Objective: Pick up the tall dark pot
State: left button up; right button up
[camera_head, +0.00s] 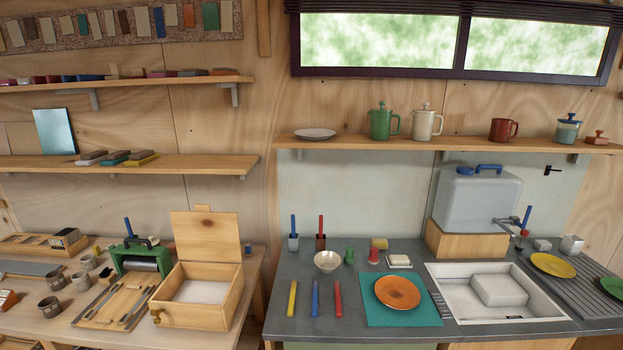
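On the shelf below the window stand two tall lidded pots with handles, side by side and upright. The dark green pot (380,123) is on the left and is the darker of the two. The cream pot (424,124) is to its right, a small gap apart. No pot that is plainly black or brown shows. Neither of my grippers is in view.
The shelf (460,143) also holds a white plate (315,134), a red mug (502,129) and a blue-lidded jar (567,130). Below, the grey counter (300,315) carries a water tank (475,202), sink and dishes. A wooden box (204,290) stands open at left.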

aim_at(56, 279)
jog(key=u, duration=1.75)
jog(key=i+j+z, duration=0.6)
jog(key=i+j, duration=0.3)
jog(key=i+j+z, duration=0.35)
jog(key=j, duration=0.4)
